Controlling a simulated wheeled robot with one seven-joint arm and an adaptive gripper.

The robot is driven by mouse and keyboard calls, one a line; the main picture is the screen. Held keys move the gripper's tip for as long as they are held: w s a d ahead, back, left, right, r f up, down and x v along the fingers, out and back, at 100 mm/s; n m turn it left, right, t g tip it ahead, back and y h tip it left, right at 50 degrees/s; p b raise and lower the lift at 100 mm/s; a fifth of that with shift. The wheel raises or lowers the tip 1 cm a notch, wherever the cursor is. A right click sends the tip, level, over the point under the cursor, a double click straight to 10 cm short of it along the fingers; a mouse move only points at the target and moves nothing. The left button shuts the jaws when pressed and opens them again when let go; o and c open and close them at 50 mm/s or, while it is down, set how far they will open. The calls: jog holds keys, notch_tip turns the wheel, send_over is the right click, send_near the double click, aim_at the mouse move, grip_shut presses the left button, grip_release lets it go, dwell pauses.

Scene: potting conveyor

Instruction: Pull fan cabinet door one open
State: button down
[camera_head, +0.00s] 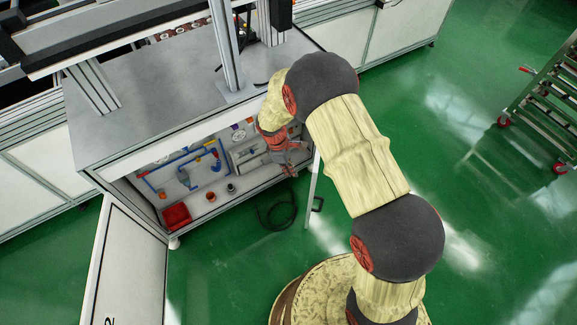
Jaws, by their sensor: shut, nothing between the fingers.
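The cabinet (140,157) under the grey worktop has its front open, with both doors swung out. The left door (128,262) carries a "2" and stands wide open. The right door (312,188) shows nearly edge-on as a thin white panel, standing out from the right end of the cabinet; no number shows on it. Its black handle (318,204) is on its right side. My gripper (289,166) is shut and empty at the right end of the opening, just left of the right door. I cannot tell whether it touches the door.
Inside the cabinet are blue pipes (187,160), small fittings and a red bin (176,217). A black hose (278,212) lies coiled on the green floor in front. A metal rack on wheels (545,105) stands at the far right. The floor between is clear.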

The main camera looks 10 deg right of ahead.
jog(key=shift+s+d+f+b, duration=0.3)
jog(key=shift+d+f, duration=0.05)
jog(key=shift+d, duration=0.35)
jog(key=shift+s+d+f+b, duration=0.25)
jog(key=shift+s+d+f, duration=0.1)
jog(key=shift+d, duration=0.35)
jog(key=shift+s+d+f+b, duration=0.25)
jog(key=shift+d+f+b, duration=0.1)
jog(key=shift+d, duration=0.35)
